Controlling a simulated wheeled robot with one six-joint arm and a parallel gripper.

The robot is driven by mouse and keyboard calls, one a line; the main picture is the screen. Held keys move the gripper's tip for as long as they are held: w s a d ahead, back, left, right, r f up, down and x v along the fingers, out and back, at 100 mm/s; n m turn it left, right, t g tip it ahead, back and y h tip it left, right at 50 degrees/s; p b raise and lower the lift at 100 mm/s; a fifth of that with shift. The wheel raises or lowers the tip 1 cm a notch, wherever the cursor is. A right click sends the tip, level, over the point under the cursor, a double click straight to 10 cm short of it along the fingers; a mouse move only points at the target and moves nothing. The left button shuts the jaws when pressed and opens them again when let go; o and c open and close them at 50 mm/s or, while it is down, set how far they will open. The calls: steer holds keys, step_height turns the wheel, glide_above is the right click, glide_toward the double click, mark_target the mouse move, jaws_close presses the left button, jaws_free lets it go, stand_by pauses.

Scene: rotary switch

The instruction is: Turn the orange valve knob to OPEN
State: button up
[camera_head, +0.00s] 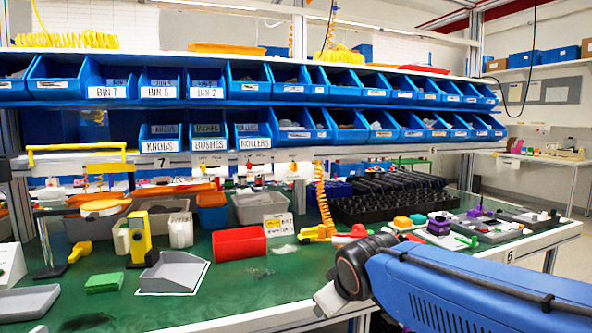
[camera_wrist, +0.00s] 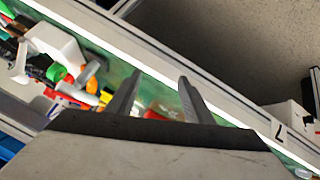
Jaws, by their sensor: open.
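I cannot make out for sure which thing is the orange valve knob, and no OPEN mark is legible. The wrist view shows a small orange piece (camera_wrist: 92,70) near a green round part (camera_wrist: 57,72). My gripper (camera_wrist: 160,76) is open, with nothing between its fingers. It hangs near the bench's front edge, apart from these pieces. In the head view its end is partly hidden by my arm.
The green bench top (camera_head: 240,290) has clear room at the front middle. A red bin (camera_head: 239,244), a grey scoop tray (camera_head: 174,272) and a yellow upright device (camera_head: 139,238) stand to the left. A black rack (camera_head: 385,205) stands behind. Blue bins (camera_head: 210,82) line shelves above.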

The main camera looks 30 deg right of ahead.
steer(key=w+d+r+n+t+h, duration=0.1)
steer(key=w+d+r+n+t, duration=0.25)
steer(key=w+r, duration=0.45)
steer(key=w+d+r+n+t+h, duration=0.1)
steer(key=w+d+r+n+t, duration=0.15)
steer(key=w+d+r, duration=0.5)
steer(key=n+t+y, duration=0.2)
steer(key=n+t, duration=0.2)
steer(key=n, duration=0.4)
glide_toward(295, 168)
steer(key=w, duration=0.5)
steer(key=w+d, duration=0.1)
steer(key=w, duration=0.2)
steer(key=shift+w+d+r, duration=0.1)
steer(key=shift+w+r, duration=0.15)
steer(key=shift+w, duration=0.1)
steer(key=shift+c, duration=0.4)
steer(key=c, duration=1)
